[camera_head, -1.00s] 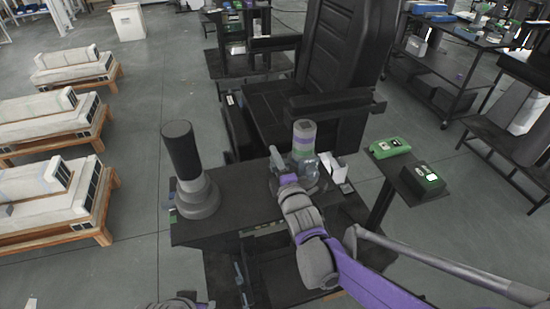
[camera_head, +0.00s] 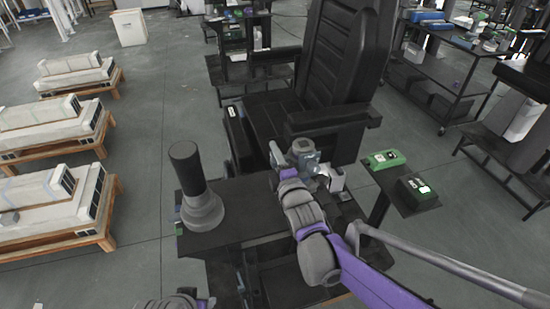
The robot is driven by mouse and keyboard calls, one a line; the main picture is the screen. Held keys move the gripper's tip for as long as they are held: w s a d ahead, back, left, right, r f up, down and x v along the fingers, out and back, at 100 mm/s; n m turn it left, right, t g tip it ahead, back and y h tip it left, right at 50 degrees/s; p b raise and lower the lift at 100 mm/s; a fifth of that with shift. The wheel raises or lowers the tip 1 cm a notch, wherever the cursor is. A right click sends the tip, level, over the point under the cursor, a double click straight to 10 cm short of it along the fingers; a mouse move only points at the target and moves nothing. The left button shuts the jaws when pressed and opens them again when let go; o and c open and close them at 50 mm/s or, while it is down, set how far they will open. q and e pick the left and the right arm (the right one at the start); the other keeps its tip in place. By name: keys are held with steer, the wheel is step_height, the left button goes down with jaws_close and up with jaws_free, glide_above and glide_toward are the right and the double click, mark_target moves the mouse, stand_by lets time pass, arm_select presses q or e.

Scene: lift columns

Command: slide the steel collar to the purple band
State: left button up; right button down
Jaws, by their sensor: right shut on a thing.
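A pale column with a grey top (camera_head: 303,145) stands on the dark table, right of its middle. The blue-grey steel collar (camera_head: 306,158) sits around it close below the top. My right gripper (camera_head: 300,165) is shut on the collar, its fingers at both sides. I see no purple band now; the collar and gripper cover that part of the column. My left gripper (camera_head: 178,302) shows only in part at the bottom edge, away from the columns; its jaws cannot be made out.
A black-topped column (camera_head: 187,168) with a grey stepped base stands on the table (camera_head: 240,215) to the left. A black chair (camera_head: 330,90) is right behind the table.

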steer(key=shift+r, duration=0.25)
steer(key=c, duration=0.6)
jaws_free()
steer(key=shift+c, duration=0.2)
steer(key=v, duration=1.1)
